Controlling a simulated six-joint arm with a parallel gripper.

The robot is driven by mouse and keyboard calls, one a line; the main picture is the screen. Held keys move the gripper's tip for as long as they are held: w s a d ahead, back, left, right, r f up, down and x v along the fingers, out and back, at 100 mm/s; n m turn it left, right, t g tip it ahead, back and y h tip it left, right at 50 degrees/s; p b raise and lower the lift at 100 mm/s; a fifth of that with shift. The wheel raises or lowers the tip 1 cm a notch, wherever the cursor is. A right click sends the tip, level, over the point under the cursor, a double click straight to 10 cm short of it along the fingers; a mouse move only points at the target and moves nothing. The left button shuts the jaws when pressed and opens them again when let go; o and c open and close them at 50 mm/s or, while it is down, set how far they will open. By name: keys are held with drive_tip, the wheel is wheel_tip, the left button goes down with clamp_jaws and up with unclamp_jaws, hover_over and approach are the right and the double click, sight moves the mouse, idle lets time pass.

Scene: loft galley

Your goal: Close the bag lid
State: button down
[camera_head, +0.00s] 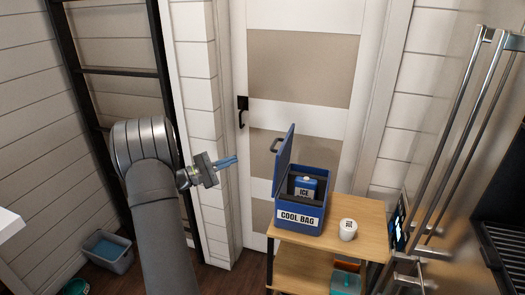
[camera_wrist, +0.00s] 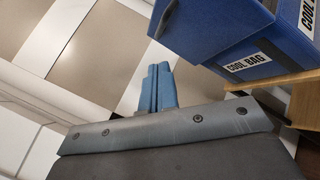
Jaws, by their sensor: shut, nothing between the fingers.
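The blue cool bag (camera_head: 302,200) stands on a wooden cart. Its lid (camera_head: 284,158) is open and stands up on the bag's left side, leaning slightly outward. A blue and white ice pack marked ICE (camera_head: 305,188) is inside the bag. My gripper (camera_head: 232,161) is left of the lid, at about its height, apart from it and pointing right. Its blue fingers are shut and empty. In the wrist view the shut fingers (camera_wrist: 158,88) are at the centre and the bag (camera_wrist: 285,35) is at the upper right.
A white cup-like item (camera_head: 348,229) stands on the cart top (camera_head: 372,212) right of the bag. A white and beige door (camera_head: 300,70) with a black handle is behind. A steel fridge (camera_head: 455,130) is at the right. The space between gripper and lid looks clear.

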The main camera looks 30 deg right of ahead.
wheel_tip(320, 180, down, 4)
drive_tip(key=w+m+t+h, duration=0.1)
drive_tip(key=m+t+h, duration=0.1)
drive_tip(key=m+t, duration=0.1)
drive_tip(key=s+x, duration=0.2)
drive_tip(key=x, duration=1.1)
drive_tip(key=shift+s+r, duration=0.35)
drive_tip(key=shift+d, duration=0.15)
drive_tip(key=s+d+f+m+y, duration=0.2)
drive_tip(key=s+d+m+y, duration=0.3)
drive_tip(key=s+d+y, duration=0.1)
drive_tip(key=s+d+f+m+t+y, duration=0.1)
drive_tip(key=s+d+f+m+y, duration=0.1)
drive_tip(key=s+d+m+y, duration=0.3)
drive_tip(key=shift+s+d+f+m+y, duration=0.4)
drive_tip(key=shift+s+d+m, duration=0.1)
drive_tip(key=shift+s+d, duration=0.5)
drive_tip(key=shift+s+f, duration=0.1)
